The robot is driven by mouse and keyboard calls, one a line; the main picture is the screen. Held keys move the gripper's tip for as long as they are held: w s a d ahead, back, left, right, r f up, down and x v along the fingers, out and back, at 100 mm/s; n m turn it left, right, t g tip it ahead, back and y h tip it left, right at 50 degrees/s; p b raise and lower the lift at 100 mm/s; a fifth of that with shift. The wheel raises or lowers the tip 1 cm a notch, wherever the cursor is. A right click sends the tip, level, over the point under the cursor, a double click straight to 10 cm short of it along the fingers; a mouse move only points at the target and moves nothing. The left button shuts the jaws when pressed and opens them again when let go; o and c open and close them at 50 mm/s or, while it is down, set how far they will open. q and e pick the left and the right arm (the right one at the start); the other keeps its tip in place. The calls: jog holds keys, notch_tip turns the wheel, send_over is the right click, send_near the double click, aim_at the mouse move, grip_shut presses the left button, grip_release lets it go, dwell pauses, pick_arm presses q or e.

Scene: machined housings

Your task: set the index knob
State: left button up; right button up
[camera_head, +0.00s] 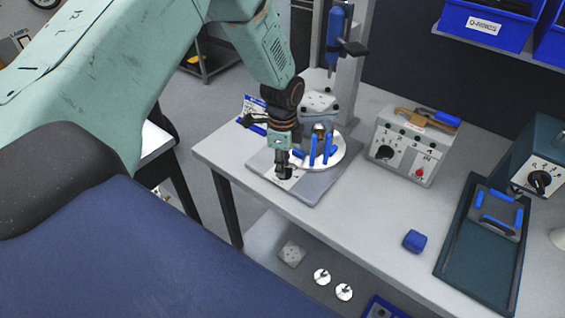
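My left gripper (281,158) comes down from the upper left and points at the front of a grey fixture base (318,187) on the bench. A small dark knob-like part (285,173) sits directly under its fingertips, beside a white marked patch. The fingers and this part overlap, so I cannot tell whether they touch or grip it. A black knob (385,152) with markings around it is on the front of a grey control box. Another black knob (540,180) is on a teal box at the right. My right gripper is not in view.
Blue clamps (328,147) stand on a round plate right beside my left gripper, below a press column (350,75). A blue block (414,241) and a dark tray (479,265) lie to the right. The bench between fixture and block is clear.

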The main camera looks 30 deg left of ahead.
pick_arm(q)
grip_shut()
